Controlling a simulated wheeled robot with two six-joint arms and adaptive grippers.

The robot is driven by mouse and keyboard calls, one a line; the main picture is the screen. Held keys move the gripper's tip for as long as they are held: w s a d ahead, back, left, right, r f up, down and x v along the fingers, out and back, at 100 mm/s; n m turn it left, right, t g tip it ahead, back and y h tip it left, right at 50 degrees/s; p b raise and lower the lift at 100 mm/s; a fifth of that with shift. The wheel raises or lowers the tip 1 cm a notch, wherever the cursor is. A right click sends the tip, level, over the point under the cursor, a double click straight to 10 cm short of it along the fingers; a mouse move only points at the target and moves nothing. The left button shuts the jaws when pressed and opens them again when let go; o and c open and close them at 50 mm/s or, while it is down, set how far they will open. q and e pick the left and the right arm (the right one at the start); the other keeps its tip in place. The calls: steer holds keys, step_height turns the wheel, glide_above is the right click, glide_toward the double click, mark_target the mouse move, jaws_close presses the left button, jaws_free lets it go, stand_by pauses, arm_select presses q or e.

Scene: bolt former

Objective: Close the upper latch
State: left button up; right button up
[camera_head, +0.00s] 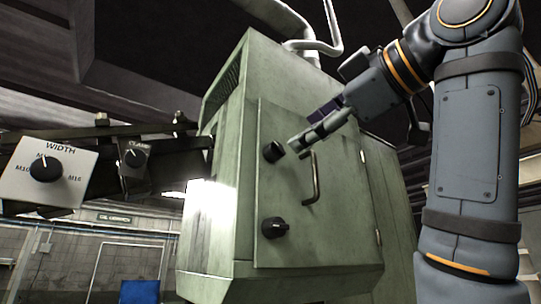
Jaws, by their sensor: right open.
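The green metal cabinet (345,215) stands in the middle, with a closed-looking door on its front face. The upper latch (273,152) is a black knob near the door's left edge. The lower latch (274,228) is a similar black knob below it. A metal handle (313,180) sits between them, to the right. My right arm comes in from the right, and my right gripper (296,146) is open just right of the upper latch. A gap between the fingertips and the latch is hard to judge. My left gripper is not in view.
A control panel with a WIDTH dial (45,168) and a CLAMP dial (135,158) stands at the left. Pipes (306,44) rise from the cabinet top. A blue chair back (139,291) shows at the bottom left.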

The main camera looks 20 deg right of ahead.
mark_target(280, 148)
steer(key=w+a+m+p, duration=0.1)
steer(key=w, duration=0.1)
steer(key=w+a+m, duration=0.1)
steer(key=w, duration=0.2)
steer(key=w+a+m+p, duration=0.1)
steer(key=w+m, duration=0.1)
steer(key=w, duration=0.1)
steer(key=shift+w+p, duration=0.1)
steer(key=shift+p, duration=0.2)
steer(key=shift+w+f+m, duration=0.1)
steer(key=shift+w+m, duration=0.15)
steer(key=shift+m, duration=1.65)
steer(key=m, duration=0.1)
steer(key=s+m+b, duration=0.1)
steer(key=m, duration=0.1)
steer(key=shift+s+d, duration=0.15)
steer(key=shift+w, duration=0.4)
steer(key=shift+c, duration=0.5)
steer(key=shift+s, duration=0.25)
steer(key=c, duration=1)
jaws_close()
